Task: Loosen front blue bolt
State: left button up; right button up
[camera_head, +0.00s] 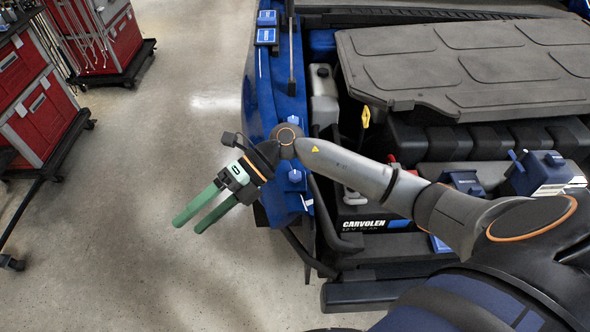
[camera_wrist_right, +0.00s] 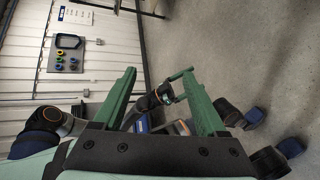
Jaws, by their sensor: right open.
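My right gripper (camera_head: 189,226) shows in the head view with two green fingers apart and nothing between them. It points down-left over the floor, left of the car's blue fender (camera_head: 262,95). In the right wrist view its fingers (camera_wrist_right: 160,72) frame the room, and no bolt shows between them. Small pale blue pieces sit on the front part of the fender, right of the gripper; one (camera_head: 294,176) may be the front blue bolt, but it is too small to tell. A smaller dark gripper with green parts, apparently my left one (camera_wrist_right: 163,92), shows in the wrist view; its jaws are unclear.
The engine bay holds a grey engine cover (camera_head: 470,65) and a black battery (camera_head: 365,224). Blue boxes (camera_head: 266,36) lie on the fender. Red tool carts (camera_head: 35,85) stand at the left. The floor (camera_head: 140,200) between is clear. A tool panel (camera_wrist_right: 67,52) hangs on the wall.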

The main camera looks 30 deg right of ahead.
jog(key=w+d+f+n+h, duration=0.2)
jog(key=w+d+h, duration=0.2)
jog(key=d+h, duration=0.45)
jog(key=m+h, duration=0.2)
jog(key=h, duration=0.3)
send_near(295, 174)
jog(key=shift+t, duration=0.4)
jog(key=f, duration=0.5)
jog(key=s+f, duration=0.1)
jog(key=f, duration=0.2)
jog(key=shift+a+f, duration=0.15)
jog(key=shift+a, duration=0.05)
jog(key=shift+w, duration=0.1)
grip_shut()
